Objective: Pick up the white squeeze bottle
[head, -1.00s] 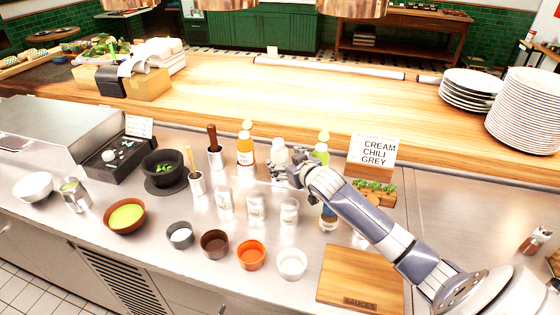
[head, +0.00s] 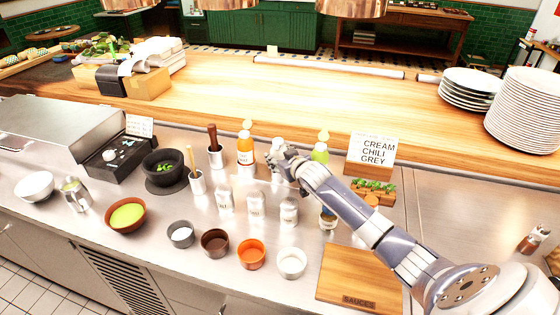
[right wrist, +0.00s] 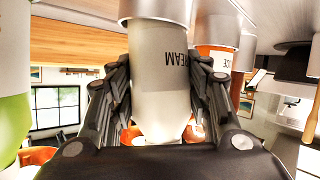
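The white squeeze bottle (head: 277,172) stands upright among the bottles at the back of the steel counter, partly hidden by my right gripper (head: 283,163) in the head view. In the right wrist view the white bottle (right wrist: 160,75) shows upside down with dark lettering ending in "REAM". It lies between the two dark fingers of my right gripper (right wrist: 160,85), which sit against both its sides. The bottle's base appears to be on the counter. My left gripper is not in view.
An orange-filled bottle (head: 245,148) stands to the left and a green one (head: 320,153) to the right. A sign (head: 372,152) and cutting board (head: 360,276) are at the right.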

